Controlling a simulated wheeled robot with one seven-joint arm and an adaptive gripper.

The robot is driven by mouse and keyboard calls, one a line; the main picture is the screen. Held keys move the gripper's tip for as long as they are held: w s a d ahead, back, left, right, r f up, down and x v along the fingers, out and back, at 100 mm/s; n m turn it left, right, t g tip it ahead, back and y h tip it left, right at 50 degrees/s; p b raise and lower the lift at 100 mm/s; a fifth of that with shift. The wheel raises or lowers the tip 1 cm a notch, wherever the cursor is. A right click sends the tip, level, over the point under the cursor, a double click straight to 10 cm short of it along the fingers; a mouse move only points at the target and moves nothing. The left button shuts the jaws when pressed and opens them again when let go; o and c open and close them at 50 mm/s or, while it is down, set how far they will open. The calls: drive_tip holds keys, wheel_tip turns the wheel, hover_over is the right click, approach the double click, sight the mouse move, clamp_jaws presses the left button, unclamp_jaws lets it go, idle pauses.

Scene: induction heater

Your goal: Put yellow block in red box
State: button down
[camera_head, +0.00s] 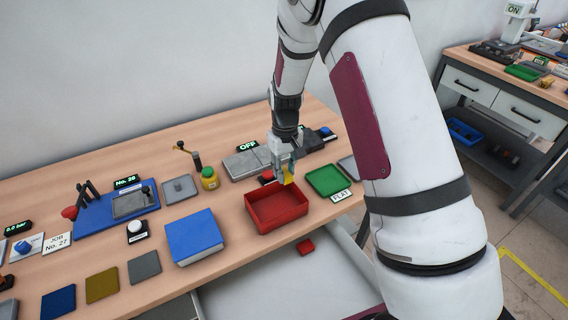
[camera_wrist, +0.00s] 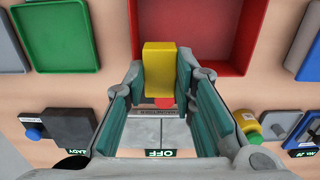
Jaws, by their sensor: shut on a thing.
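The yellow block (camera_wrist: 160,70) is between the teal-padded fingers of my gripper (camera_wrist: 165,85) in the wrist view. My gripper is shut on it. In the head view the yellow block (camera_head: 288,176) hangs below my gripper (camera_head: 285,165), just above the back right part of the red box (camera_head: 277,222). The red box is open at the top and looks empty. In the wrist view the red box (camera_wrist: 250,55) lies just beyond the block, partly hidden behind the block and fingers.
A green tray (camera_head: 327,181) stands right of the red box, with a FLAT label by it. A grey device (camera_head: 247,162) with an OFF display lies behind. A small red piece (camera_head: 306,247) lies below the table's front edge.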

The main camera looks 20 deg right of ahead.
drive_tip(key=shift+f+b, duration=1.45)
drive_tip(key=shift+f, duration=3)
drive_tip(key=c, duration=1.2)
unclamp_jaws()
drive_tip(key=shift+c, duration=0.2)
drive_tip(key=shift+r, duration=0.1)
wheel_tip(320, 180, up, 12)
drive_tip(key=shift+f, duration=0.15)
